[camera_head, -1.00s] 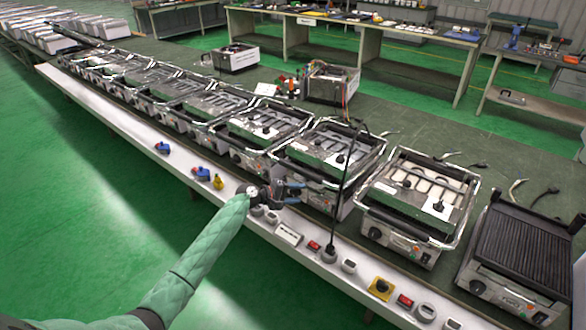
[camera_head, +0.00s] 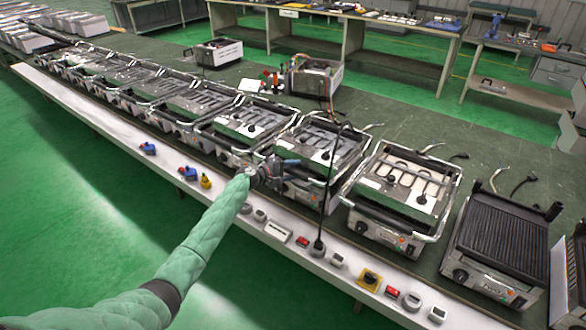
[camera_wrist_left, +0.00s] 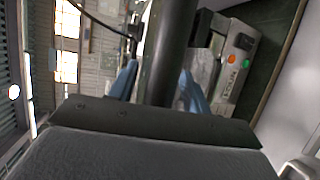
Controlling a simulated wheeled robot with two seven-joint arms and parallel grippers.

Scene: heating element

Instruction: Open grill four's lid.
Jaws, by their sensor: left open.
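A row of steel grills runs along the bench, and no number shows on them. My left gripper (camera_head: 280,170) is at the front of one grill (camera_head: 325,150), at the left part of its front handle. In the left wrist view my gripper (camera_wrist_left: 157,85) is open, with a blue finger on each side of a thick dark bar (camera_wrist_left: 172,50). The bar lies between the fingers; whether they touch it is unclear. That grill's front panel, with orange and green buttons (camera_wrist_left: 232,60), shows beyond. My right gripper is out of view.
An adjacent grill (camera_head: 400,190) stands to the right, then a ribbed grill plate (camera_head: 505,240). A black cable (camera_head: 328,195) hangs before the grill. The white front ledge (camera_head: 215,200) carries switches and buttons. A workbench (camera_head: 400,40) stands behind.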

